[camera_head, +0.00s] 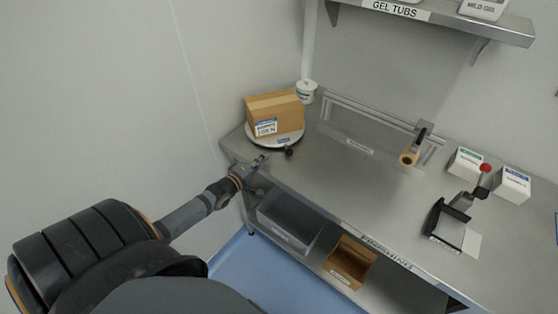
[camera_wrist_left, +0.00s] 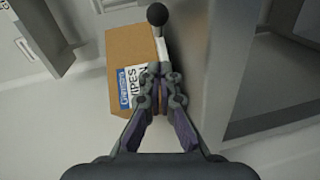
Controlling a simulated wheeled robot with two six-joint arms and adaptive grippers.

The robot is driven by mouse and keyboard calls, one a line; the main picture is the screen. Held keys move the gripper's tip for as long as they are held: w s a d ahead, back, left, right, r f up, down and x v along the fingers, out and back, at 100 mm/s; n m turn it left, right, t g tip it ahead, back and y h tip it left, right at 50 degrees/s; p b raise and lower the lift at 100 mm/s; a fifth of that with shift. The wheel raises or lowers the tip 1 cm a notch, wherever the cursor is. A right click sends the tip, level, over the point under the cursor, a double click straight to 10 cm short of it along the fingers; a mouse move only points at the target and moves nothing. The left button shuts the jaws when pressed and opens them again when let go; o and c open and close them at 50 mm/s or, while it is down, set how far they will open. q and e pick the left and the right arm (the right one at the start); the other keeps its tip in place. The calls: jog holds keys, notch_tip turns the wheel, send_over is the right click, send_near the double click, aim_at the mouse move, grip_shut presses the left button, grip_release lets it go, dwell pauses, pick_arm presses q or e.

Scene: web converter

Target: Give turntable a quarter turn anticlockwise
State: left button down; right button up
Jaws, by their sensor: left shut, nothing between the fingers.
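The turntable (camera_head: 262,141) is a pale round disc at the left end of the steel bench. A brown cardboard box (camera_head: 281,114) with a blue and white label stands on it; the box also shows in the left wrist view (camera_wrist_left: 122,62). A black knob (camera_head: 289,152) sticks out at the disc's front right; it also shows in the left wrist view (camera_wrist_left: 157,14). My left gripper (camera_head: 262,160) is shut and empty at the bench's front left edge, left of the knob and apart from it. In the left wrist view its fingertips (camera_wrist_left: 160,72) overlap the box's label. My right gripper is not in view.
A white tub (camera_head: 306,91) stands behind the box. A clear panel with a rail (camera_head: 365,125), a tape roll (camera_head: 409,157), a black device with a red knob (camera_head: 452,218) and white cartons (camera_head: 512,184) lie to the right. The bench's middle front is clear.

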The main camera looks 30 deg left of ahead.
aim_at(278, 161)
pick_arm(q)
jog(key=w+b, duration=0.1)
jog(key=w+d+f+b, duration=0.1)
jog(key=w+b, duration=0.1)
jog(key=w+d+b, duration=0.1)
jog(key=shift+w+d+f, duration=0.2)
jog(key=shift+w, duration=0.05)
jog(key=shift+w+d+r+b, duration=0.1)
jog(key=shift+w+d+b, duration=0.05)
jog(key=shift+d+b, duration=0.15)
jog(key=shift+w, duration=0.1)
jog(key=shift+r, duration=0.1)
